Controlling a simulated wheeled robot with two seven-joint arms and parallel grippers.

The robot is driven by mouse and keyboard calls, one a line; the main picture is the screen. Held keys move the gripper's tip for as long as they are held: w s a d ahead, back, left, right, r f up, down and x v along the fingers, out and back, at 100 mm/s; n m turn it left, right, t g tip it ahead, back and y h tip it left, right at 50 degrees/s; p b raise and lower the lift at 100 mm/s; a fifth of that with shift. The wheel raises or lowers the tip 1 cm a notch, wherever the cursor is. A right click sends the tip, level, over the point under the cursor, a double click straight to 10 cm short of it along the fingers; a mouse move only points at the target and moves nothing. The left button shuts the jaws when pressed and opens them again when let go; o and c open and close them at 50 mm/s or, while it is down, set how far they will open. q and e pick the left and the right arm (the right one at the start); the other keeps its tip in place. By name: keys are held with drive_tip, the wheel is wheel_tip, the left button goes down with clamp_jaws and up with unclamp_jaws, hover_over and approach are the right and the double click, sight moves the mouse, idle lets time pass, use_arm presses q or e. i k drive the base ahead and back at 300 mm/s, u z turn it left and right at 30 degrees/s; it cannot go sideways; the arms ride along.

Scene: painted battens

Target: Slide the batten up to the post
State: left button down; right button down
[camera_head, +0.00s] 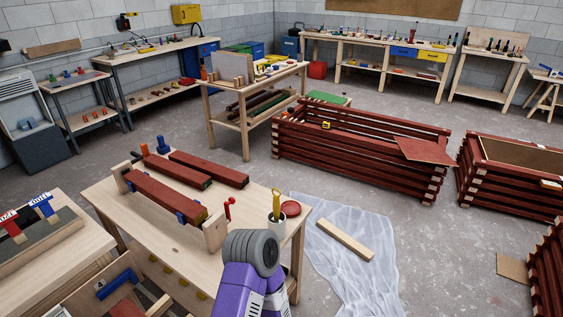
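A red painted batten (160,196) lies lengthwise on the pale workbench (148,237), between two upright light wood pieces. The near upright, post-like piece (215,231) stands by the batten's near end; I cannot tell whether they touch. The far upright piece (122,178) is at its other end. Blue clamp-like parts (182,217) sit against the batten's side. A second red batten (208,168) lies behind it, apart. A purple and grey link of my own arm rises at the bottom centre, in front of the bench's near corner. No gripper fingers show.
A white pot with a yellow-handled brush (276,213), a red dish (291,208) and a red tool (229,207) stand on the bench's right part. An unpainted batten (344,240) lies on a plastic sheet (335,278) on the floor. Red slatted boxes (350,165) stand beyond.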

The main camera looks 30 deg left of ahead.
sight(230, 177)
drive_tip(key=i, duration=3.05)
drive_tip(key=z, duration=4.2)
